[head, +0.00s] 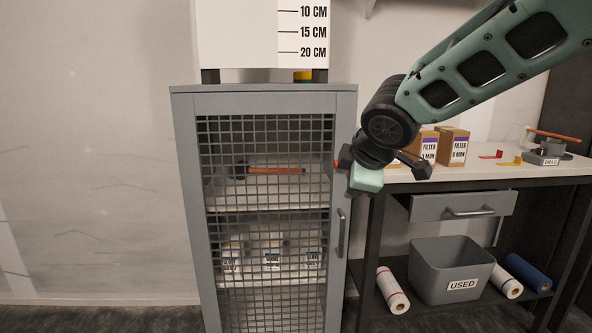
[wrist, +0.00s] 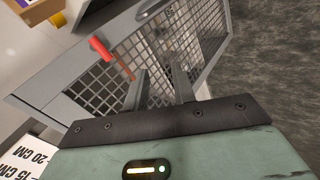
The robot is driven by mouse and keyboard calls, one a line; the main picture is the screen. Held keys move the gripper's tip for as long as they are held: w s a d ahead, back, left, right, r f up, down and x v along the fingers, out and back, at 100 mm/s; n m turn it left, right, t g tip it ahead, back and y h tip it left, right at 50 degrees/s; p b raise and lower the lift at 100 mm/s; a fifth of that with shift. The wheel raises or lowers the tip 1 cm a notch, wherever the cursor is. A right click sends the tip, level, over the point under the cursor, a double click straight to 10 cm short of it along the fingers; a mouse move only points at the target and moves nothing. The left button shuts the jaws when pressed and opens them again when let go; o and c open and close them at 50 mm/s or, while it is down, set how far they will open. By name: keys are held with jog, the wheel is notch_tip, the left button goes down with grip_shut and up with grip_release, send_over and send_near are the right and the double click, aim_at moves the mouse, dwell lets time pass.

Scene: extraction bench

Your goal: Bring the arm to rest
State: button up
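My gripper (head: 366,178) is beside the upper right edge of the grey mesh-door cabinet (head: 181,180) in the head view, and its fingers are hidden there. In the wrist view my gripper (wrist: 163,76) shows two dark fingers standing apart with nothing held between them. The cabinet's mesh door (wrist: 95,97) lies beyond the fingertips; I cannot tell whether they touch it. My arm reaches in from the upper right, bent down at the wrist.
A red-ended piece (wrist: 100,47) sticks out near the door. A white box (head: 235,40) with a centimetre scale stands on the cabinet. A table (head: 500,172) at right holds filter boxes (head: 453,147); a grey bin (head: 445,270) stands below. Open wall lies left.

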jog(key=s+a+f+m+g, duration=0.1)
jog(key=s+f+m+g, duration=0.3)
jog(key=s, duration=0.7)
jog(key=s+f+m+g, duration=0.15)
jog(key=s+f, duration=0.35)
jog(key=s, duration=0.5)
jog(key=s+a+f+m+g, duration=0.1)
jog(key=s+f+m+g, duration=0.3)
jog(key=s, duration=0.7)
notch_tip(320, 180, up, 17)
jog(key=n+p, duration=0.1)
jog(key=p, duration=1.7)
jog(key=shift+s+d+n+t, duration=0.15)
jog(key=shift+s+n+t, duration=0.05)
jog(key=shift+n+t, duration=0.15)
